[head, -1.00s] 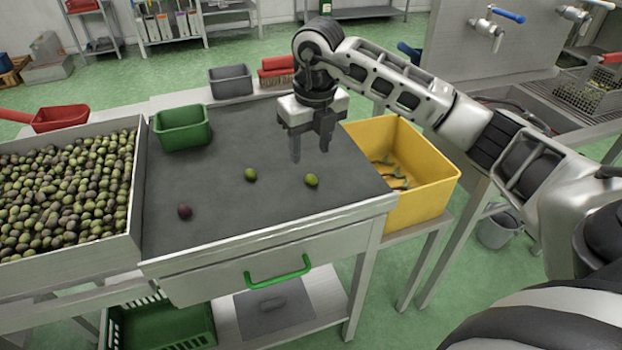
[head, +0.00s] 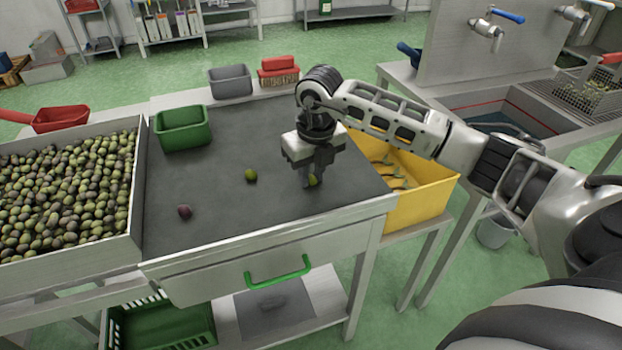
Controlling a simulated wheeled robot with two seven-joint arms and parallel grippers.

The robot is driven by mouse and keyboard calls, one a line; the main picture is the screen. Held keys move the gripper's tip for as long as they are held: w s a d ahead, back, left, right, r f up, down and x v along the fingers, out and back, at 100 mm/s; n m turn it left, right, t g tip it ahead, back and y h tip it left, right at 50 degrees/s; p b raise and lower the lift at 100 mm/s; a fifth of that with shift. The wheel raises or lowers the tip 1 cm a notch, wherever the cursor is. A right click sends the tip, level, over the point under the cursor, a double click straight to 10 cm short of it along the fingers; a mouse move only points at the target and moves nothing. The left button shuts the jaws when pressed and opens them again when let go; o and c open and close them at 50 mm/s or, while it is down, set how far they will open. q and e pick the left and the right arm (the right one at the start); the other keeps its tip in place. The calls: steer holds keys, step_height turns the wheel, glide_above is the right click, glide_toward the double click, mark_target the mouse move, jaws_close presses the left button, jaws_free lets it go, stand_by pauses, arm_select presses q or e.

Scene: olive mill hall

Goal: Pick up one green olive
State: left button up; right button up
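A green olive (head: 250,175) lies alone on the dark mat of the work table (head: 225,200). A second green olive (head: 314,180) lies to its right, at the fingertips of my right gripper (head: 310,180). My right gripper points down with its fingertips low at the mat, and part of this olive is hidden by a finger. I cannot tell whether the fingers touch or grip it. A dark purple olive (head: 184,212) lies at the left front of the mat. My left gripper is not in view.
A bin full of mixed olives (head: 138,190) stands at the left. A green tub (head: 183,128), a grey tub (head: 230,80) and a red-topped brush (head: 279,70) stand toward the back. A yellow crate (head: 425,200) with twigs adjoins the table's right side.

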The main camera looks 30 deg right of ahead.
jaws_close()
steer(key=shift+r, duration=0.1)
